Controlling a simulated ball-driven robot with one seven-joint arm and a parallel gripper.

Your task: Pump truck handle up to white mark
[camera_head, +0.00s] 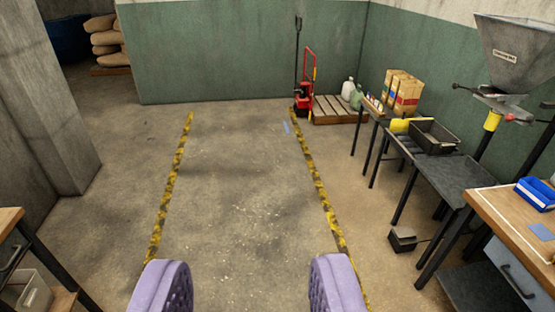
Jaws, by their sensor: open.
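The red pallet truck (303,100) stands at the far end of the room, next to a wooden pallet (335,112). Its dark handle (297,45) stands upright at the truck's left. A red frame stands beside it. I cannot make out a white mark at this distance. My gripper (250,290) shows as two purple padded fingers at the bottom edge, wide apart and empty. It is far from the truck, with open floor between.
Two yellow-black floor lines (170,190) bound a clear lane. Along the right stand a workbench (520,225), dark tables (455,180), a grey hopper (515,50) and a floor pedal (403,238). A concrete pillar (50,100) and a bench edge stand left. Sacks (105,42) lie back left.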

